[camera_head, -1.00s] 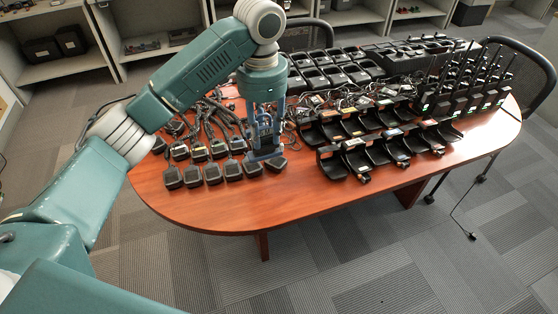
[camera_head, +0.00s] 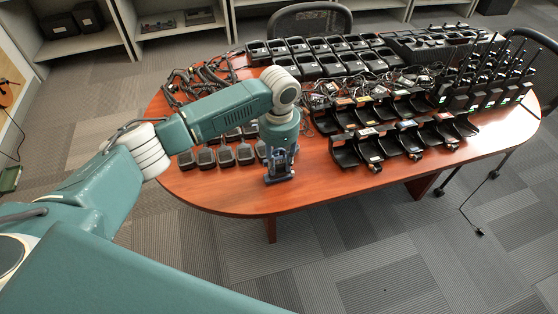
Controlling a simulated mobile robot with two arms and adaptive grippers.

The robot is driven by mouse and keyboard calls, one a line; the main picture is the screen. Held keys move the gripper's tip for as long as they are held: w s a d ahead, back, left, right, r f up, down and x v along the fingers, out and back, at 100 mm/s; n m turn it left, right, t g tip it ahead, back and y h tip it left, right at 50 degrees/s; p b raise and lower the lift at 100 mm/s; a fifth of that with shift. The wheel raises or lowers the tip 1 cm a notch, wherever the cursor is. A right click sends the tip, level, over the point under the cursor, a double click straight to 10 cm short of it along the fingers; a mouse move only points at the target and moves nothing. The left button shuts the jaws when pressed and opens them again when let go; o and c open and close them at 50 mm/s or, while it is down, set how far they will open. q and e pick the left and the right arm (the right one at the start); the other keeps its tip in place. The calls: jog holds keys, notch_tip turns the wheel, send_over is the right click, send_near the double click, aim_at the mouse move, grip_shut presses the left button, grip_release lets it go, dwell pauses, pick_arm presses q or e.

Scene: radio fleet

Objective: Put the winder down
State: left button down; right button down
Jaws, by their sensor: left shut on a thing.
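My left gripper (camera_head: 279,169) points down over the front part of the reddish wooden table (camera_head: 325,190), just right of the rows of speaker microphones. It is shut on a small dark blue piece, which I take to be the winder (camera_head: 279,179). The fingers and the arm hide most of it. It is at or very near the table top; I cannot tell whether it touches. My right gripper is not in view.
Speaker microphones (camera_head: 225,156) stand in rows to the left. Black charger cradles (camera_head: 370,150) stand to the right, with radios (camera_head: 455,100) beyond. Coiled cords (camera_head: 200,80) lie at the back left. The table's front edge is close, with bare wood to the gripper's right.

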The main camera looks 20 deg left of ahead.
aim_at(279, 164)
pick_arm(q)
jog(key=shift+f, duration=0.1)
jog(key=c, duration=1.3)
grip_release()
notch_tip(279, 164, up, 12)
jog(key=b, duration=0.1)
